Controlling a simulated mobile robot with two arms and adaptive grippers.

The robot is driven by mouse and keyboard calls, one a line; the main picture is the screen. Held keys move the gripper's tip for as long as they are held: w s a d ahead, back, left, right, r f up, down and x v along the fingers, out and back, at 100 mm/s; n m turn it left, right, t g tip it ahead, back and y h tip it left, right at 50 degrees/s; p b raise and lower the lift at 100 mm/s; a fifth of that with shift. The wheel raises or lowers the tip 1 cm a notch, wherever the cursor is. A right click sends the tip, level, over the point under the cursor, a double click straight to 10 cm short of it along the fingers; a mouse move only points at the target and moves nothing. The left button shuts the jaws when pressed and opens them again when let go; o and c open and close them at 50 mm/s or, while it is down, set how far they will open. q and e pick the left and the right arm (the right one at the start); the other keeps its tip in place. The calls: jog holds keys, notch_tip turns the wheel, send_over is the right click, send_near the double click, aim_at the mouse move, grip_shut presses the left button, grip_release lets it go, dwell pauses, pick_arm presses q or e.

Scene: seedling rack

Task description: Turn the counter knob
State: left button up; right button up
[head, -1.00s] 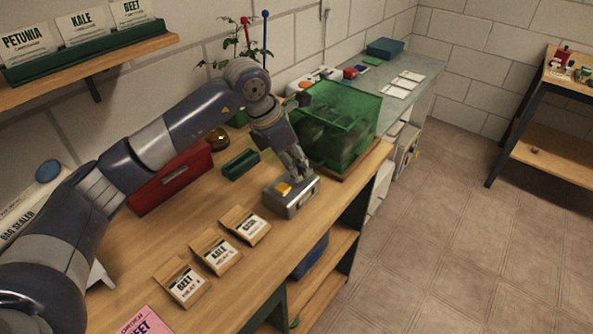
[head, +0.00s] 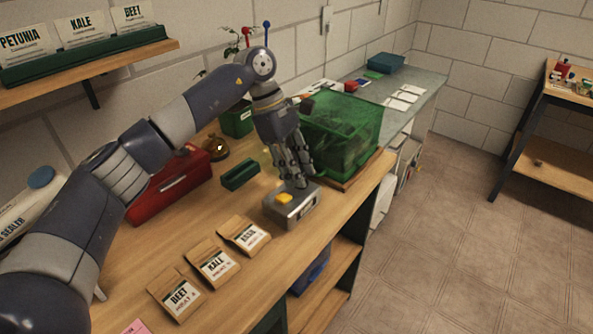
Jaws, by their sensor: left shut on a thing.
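The counter (head: 291,209) is a small grey metal box with a yellow patch on top, near the front edge of the wooden bench. My left gripper (head: 300,182) points down onto the back right part of its top. Its fingers are shut on the counter's knob, which they hide from view. The knob's angle cannot be made out. My right gripper is not in view.
A green translucent box (head: 345,122) stands close behind and right of my left gripper. A small green tray (head: 240,174), a red toolbox (head: 165,187) and seed packets labelled BEET (head: 176,296), KALE (head: 213,263) and another (head: 244,235) surround the counter.

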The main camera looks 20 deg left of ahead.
pick_arm(q)
jog(key=shift+w+m+g, duration=0.1)
jog(key=shift+m+g, duration=0.2)
jog(key=shift+m, duration=0.8)
jog(key=o, duration=1.1)
jog(key=shift+c, duration=0.2)
jog(key=shift+r, duration=0.1)
jog(key=v, duration=1.1)
jog(key=shift+w+r, duration=0.2)
jog(key=shift+r, duration=0.25)
